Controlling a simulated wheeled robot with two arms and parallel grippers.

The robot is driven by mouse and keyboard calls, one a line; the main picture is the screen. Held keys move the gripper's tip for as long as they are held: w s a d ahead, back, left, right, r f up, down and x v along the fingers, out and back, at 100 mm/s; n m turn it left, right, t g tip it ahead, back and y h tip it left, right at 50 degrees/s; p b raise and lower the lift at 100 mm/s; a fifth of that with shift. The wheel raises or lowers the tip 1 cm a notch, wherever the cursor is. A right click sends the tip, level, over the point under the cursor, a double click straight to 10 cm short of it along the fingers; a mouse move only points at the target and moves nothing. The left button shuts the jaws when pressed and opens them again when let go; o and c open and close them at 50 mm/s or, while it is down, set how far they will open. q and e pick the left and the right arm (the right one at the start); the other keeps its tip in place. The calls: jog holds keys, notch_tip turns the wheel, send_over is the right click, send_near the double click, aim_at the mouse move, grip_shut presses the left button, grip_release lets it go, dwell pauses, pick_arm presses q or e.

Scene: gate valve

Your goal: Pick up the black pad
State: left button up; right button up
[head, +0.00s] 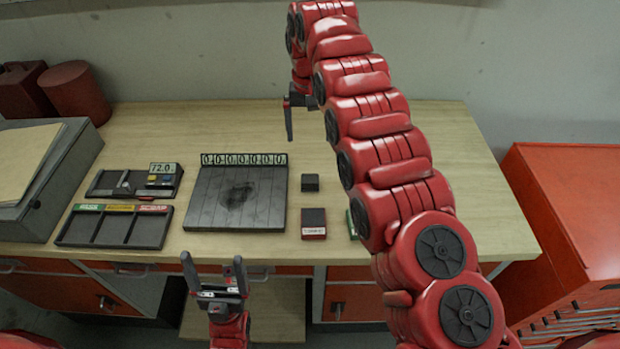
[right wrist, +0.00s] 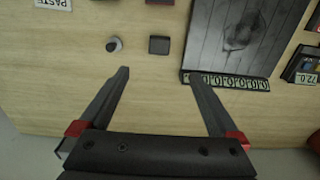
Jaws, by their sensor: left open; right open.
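The black pad, a small dark square block (head: 310,182), lies on the wooden table just right of the slatted board. It also shows in the right wrist view (right wrist: 159,45), beyond the fingertips and roughly centred between them. My right gripper (head: 290,125) is open and empty, above the far part of the table, behind the pad; my arm partly hides it in the head view. Its two fingers (right wrist: 158,73) are spread in the wrist view and do not touch the pad. My left gripper (head: 212,262) is open and empty in front of the table edge.
A slatted board (head: 205,205) with a dark stain and number strip lies left of the pad. A red-sided, black-topped box (head: 313,224) sits in front of it. A small round piece (right wrist: 114,44) is beside the pad. A compartment tray (head: 115,228) lies left.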

jog(key=b, duration=0.5)
send_near(310, 180)
notch_tip(310, 180, down, 4)
jog(key=p, duration=0.3)
jog(key=shift+a+f, duration=0.1)
jog(key=shift+f, duration=0.55)
jog(key=shift+f+p, duration=0.15)
jog(key=shift+p, duration=0.35)
notch_tip(310, 180, down, 2)
jog(key=shift+s+p, duration=0.1)
jog(key=shift+p, duration=1.05)
notch_tip(310, 180, down, 2)
jog(key=shift+f, duration=0.35)
jog(key=c, duration=1.5)
jog(key=shift+o, duration=0.2)
